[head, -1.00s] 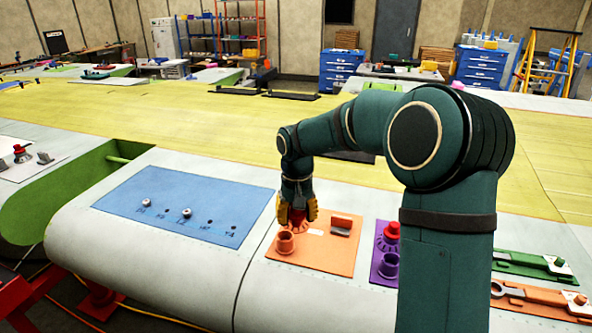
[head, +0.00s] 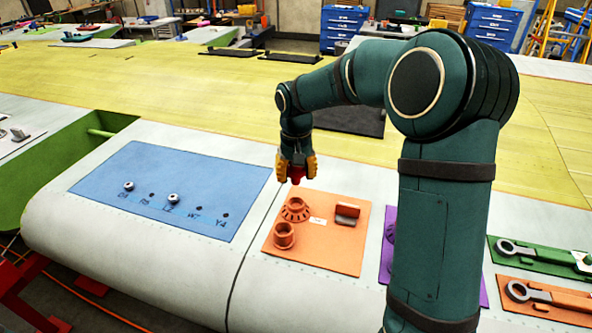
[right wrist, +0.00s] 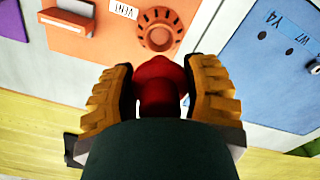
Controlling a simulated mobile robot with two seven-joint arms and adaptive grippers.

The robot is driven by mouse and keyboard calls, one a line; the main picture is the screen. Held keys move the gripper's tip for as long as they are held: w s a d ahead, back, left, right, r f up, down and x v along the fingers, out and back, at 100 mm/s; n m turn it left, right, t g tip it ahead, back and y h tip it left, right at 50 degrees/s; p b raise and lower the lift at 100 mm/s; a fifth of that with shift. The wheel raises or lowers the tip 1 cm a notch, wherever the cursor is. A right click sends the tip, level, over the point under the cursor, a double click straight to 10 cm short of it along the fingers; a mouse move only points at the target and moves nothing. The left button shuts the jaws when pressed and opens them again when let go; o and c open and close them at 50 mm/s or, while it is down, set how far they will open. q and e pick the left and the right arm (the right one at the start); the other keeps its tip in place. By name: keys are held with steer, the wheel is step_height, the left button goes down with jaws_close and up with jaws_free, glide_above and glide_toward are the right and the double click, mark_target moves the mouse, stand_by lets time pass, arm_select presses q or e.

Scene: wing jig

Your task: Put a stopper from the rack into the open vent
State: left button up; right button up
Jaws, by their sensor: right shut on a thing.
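My right gripper (head: 296,180) is shut on a red stopper (right wrist: 158,82), its yellow fingers on either side of it. The stopper's red end (head: 296,181) shows below the fingertips in the head view. Gripper and stopper are in the air near the far edge of the orange panel (head: 340,258). The slotted round vent (head: 295,209) on that panel is uncovered; the right wrist view shows it (right wrist: 160,28) beside a VENT label, apart from the stopper. The rack cannot be made out for certain. My left gripper is out of view.
A blue panel (head: 190,215) with small knobs lies left. My right arm hides most of a purple panel (head: 385,270). Green and orange tool panels lie right.

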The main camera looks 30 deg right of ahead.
steer(key=b, duration=0.3)
glide_above(296, 200)
steer(key=s+a, duration=0.1)
steer(key=s, duration=0.1)
steer(key=f, duration=0.4)
steer(key=shift+w+f, duration=0.2)
steer(key=shift+f, duration=0.2)
steer(key=shift+f+b, duration=0.5)
steer(key=shift+f, duration=0.15)
steer(key=shift+f, duration=0.4)
steer(key=shift+f+b, duration=0.3)
steer(key=shift+f+b, duration=0.7)
steer(key=shift+f, duration=0.5)
steer(key=o, duration=1.2)
steer(key=shift+r, duration=0.15)
